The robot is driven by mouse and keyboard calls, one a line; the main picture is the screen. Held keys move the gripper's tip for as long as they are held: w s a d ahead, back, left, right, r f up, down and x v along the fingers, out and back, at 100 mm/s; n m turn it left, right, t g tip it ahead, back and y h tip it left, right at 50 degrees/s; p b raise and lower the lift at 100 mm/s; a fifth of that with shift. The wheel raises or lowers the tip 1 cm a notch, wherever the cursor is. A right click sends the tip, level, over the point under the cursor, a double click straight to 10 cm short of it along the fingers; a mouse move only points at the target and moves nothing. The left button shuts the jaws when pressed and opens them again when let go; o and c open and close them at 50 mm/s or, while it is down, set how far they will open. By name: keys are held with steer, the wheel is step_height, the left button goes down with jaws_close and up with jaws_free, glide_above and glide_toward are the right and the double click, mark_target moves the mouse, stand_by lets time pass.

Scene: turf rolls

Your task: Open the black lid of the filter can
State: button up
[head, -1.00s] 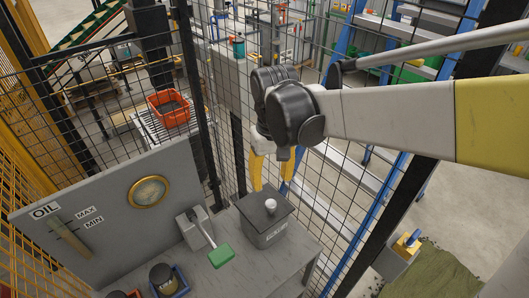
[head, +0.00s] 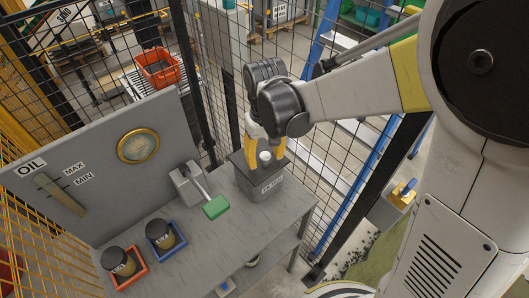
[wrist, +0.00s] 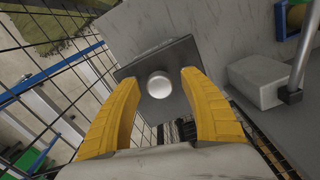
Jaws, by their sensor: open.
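The filter can (head: 262,190) is a dark grey box with a label on its front, standing on the grey bench by the mesh fence. Its black lid (head: 240,162) lies flat on top. A round pale knob (head: 265,156) sits on the lid; it also shows in the wrist view (wrist: 159,87). My gripper (head: 265,151) is open over the lid, with yellow fingers pointing down. In the wrist view my gripper (wrist: 160,77) has one finger on each side of the knob, with a visible gap on both sides. The fingertips' exact height above the lid is unclear.
Dark jars in a blue tray (head: 176,250) and a red tray (head: 134,281) stand at the front left. A panel with a gauge (head: 138,146) backs the bench. Mesh fence stands close behind.

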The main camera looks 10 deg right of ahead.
jaws_close()
steer(key=shift+w+r, duration=0.1)
steer(key=shift+r, duration=0.3)
steer(key=shift+w+a+r+p, duration=0.25)
steer(key=shift+r+p, duration=0.1)
steer(key=shift+r, duration=0.15)
steer(key=shift+w+a+r+p, duration=0.2)
steer(key=shift+r+p, duration=0.1)
steer(key=shift+r, duration=0.2)
steer(key=shift+w+a+r+p, duration=0.35)
steer(key=shift+w+a+r, duration=0.05)
steer(key=shift+w+r, duration=0.4)
steer(key=shift+w+a+r, duration=0.6)
steer(key=shift+w+a, duration=0.05)
steer(key=shift+w, duration=0.2)
steer(key=shift+w+a+r+p, duration=0.2)
steer(key=shift+w+a, duration=0.1)
steer(key=shift+w, duration=0.2)
steer(key=shift+w+a+r+p, duration=0.15)
steer(key=shift+w+a, duration=0.15)
steer(key=shift+w, duration=0.15)
steer(key=shift+w+a+f, duration=0.1)
steer(key=shift+w+a, duration=0.55)
steer(key=shift+w, duration=0.3)
steer(key=shift+w+a+f, duration=0.1)
steer(key=shift+w+a, duration=0.55)
steer(key=shift+w, duration=0.3)
